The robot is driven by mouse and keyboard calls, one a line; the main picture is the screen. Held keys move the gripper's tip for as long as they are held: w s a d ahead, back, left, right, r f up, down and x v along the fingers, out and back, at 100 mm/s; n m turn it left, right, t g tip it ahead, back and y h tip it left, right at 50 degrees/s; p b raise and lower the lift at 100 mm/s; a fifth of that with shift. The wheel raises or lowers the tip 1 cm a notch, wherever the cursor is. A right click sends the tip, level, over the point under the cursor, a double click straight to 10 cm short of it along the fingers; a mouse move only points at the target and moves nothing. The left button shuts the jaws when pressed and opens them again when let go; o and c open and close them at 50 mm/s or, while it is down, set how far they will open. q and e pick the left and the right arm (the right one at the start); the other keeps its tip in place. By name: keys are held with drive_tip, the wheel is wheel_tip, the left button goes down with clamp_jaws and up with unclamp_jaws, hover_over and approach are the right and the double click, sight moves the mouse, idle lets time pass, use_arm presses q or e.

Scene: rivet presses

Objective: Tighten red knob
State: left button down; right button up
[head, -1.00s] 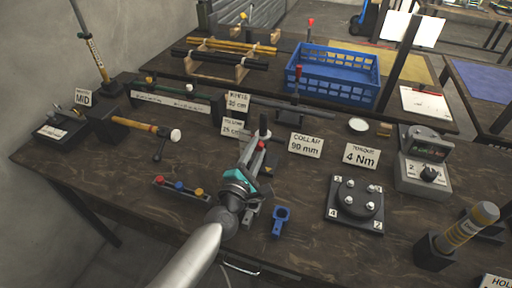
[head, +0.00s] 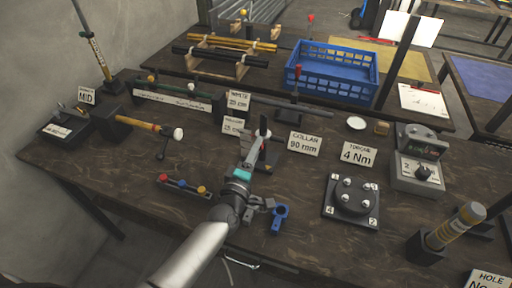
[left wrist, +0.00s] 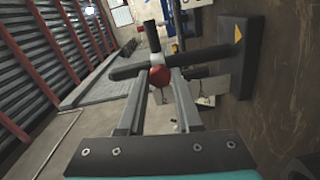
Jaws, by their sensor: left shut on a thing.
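The red knob (left wrist: 158,77) is a small ball between the fingertips of my left gripper (left wrist: 160,82) in the left wrist view. It sits where a dark bar crosses a short upright stub, in front of a dark block (left wrist: 242,55). The gripper is shut on it, one finger on each side. In the head view my left gripper (head: 257,152) reaches in over the middle of the bench, beside a dark upright post (head: 264,126). There the gripper largely hides the knob. My right gripper is in no view.
A bar with red, blue and yellow knobs (head: 186,186) lies left of my arm, and a blue clamp piece (head: 279,218) lies right of it. A "COLLAR 90 mm" sign (head: 304,144) stands close behind. A studded plate (head: 352,199) is further right.

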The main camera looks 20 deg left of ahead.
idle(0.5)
use_arm(q)
drive_tip(key=c, duration=0.6)
unclamp_jaws()
drive_tip(key=s+p, duration=0.1)
drive_tip(key=s, duration=1.4)
drive_tip(key=shift+a, duration=0.25)
drive_tip(key=shift+s, duration=0.1)
